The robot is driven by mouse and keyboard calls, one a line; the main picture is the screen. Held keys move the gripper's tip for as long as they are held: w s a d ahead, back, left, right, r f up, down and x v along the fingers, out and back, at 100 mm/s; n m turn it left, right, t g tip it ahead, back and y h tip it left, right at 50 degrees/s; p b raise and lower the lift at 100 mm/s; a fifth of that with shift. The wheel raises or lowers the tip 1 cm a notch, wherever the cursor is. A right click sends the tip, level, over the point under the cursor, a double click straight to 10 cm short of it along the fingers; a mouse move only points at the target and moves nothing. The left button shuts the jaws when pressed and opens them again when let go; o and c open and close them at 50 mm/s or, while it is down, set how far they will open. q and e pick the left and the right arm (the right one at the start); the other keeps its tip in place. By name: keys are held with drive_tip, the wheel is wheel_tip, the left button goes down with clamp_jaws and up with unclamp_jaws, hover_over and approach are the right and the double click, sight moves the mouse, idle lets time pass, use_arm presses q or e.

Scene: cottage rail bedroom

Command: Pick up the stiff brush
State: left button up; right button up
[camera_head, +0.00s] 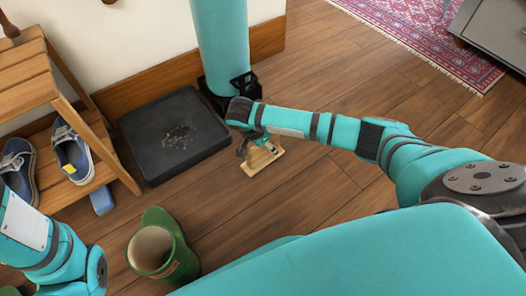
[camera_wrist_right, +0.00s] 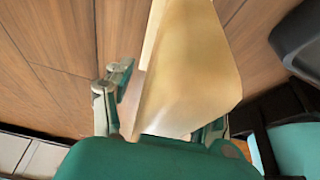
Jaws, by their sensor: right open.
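A pale, wood-coloured piece, which looks like the stiff brush (camera_head: 264,160), is on the floor right of the dark tray. My right gripper (camera_head: 251,146) is right over it and covers part of it. In the right wrist view the brush (camera_wrist_right: 195,65) looms large and pale between the jaws of my right gripper (camera_wrist_right: 168,115). The jaws are open. The left finger shows close beside the brush; the right finger is mostly hidden. I cannot tell whether either finger touches it. My left arm shows at the lower left, with its gripper out of view.
A black tray (camera_head: 170,142) with dirt on it lies by the wall. A green boot (camera_head: 160,247) stands in front. A wooden rack (camera_head: 28,78) holds blue shoes (camera_head: 72,154), with a small blue block (camera_head: 102,201) beside it. A teal column (camera_head: 221,45) rises behind.

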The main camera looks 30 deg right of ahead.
drive_tip(key=shift+f, duration=0.15)
drive_tip(key=shift+c, duration=0.4)
clamp_jaws()
